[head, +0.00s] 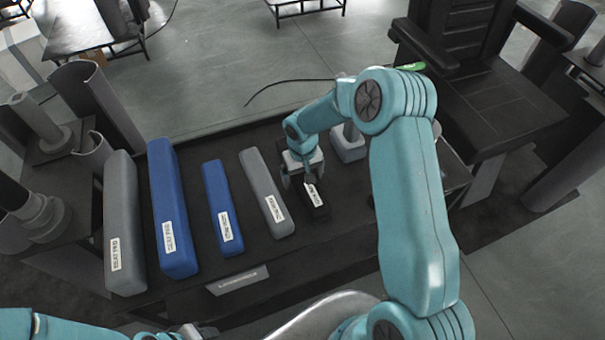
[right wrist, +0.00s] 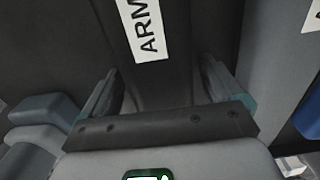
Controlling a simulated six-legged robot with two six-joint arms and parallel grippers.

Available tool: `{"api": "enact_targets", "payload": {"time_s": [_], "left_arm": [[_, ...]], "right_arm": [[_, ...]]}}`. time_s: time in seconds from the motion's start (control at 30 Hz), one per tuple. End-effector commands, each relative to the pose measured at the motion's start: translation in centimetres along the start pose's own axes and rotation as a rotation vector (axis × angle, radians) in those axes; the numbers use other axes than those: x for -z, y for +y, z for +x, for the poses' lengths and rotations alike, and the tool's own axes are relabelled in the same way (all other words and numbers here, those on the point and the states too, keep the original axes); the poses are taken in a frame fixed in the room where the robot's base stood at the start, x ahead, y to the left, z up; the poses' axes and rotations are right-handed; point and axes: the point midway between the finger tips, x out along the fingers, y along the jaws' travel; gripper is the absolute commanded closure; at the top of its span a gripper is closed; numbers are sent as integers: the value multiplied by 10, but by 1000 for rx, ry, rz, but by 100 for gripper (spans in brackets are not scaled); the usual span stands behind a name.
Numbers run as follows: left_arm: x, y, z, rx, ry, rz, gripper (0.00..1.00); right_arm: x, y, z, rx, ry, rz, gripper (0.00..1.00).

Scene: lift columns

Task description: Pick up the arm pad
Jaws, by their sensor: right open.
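The arm pad (head: 319,211) is a short black block with a white label. It lies on the dark table at the right end of a row of pads. In the right wrist view the arm pad (right wrist: 163,72) shows as a dark bar with a label reading "ARM". My right gripper (head: 304,181) is over its far end. In the right wrist view my right gripper (right wrist: 160,92) is open, with one finger on each side of the pad and gaps to it. Whether the fingertips reach below its top is unclear. My left gripper is out of the head view.
Left of the arm pad lie a short grey pad (head: 264,190), a short blue pad (head: 221,195), a long blue pad (head: 170,200) and a long grey pad (head: 121,215). A light grey block (head: 348,147) stands just behind right. A sign plate (head: 238,281) is at the table's front edge.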

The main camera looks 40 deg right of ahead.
Motion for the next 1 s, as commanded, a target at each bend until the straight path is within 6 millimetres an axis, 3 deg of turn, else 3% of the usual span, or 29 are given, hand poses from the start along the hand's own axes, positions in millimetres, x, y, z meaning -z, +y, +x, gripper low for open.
{"api": "enact_targets", "payload": {"time_s": [0.17,0.3,0.4,0.77,0.87,1.0], "left_arm": [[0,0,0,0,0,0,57],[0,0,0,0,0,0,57],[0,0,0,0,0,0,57],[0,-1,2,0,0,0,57],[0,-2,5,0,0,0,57],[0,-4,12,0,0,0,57]], "right_arm": [[0,0,0,0,1,0,10],[0,0,0,0,0,0,55],[0,0,-1,0,2,0,80],[1,0,-10,-1,3,1,80],[2,0,-24,-1,6,2,80],[2,0,-61,0,11,2,80]]}}
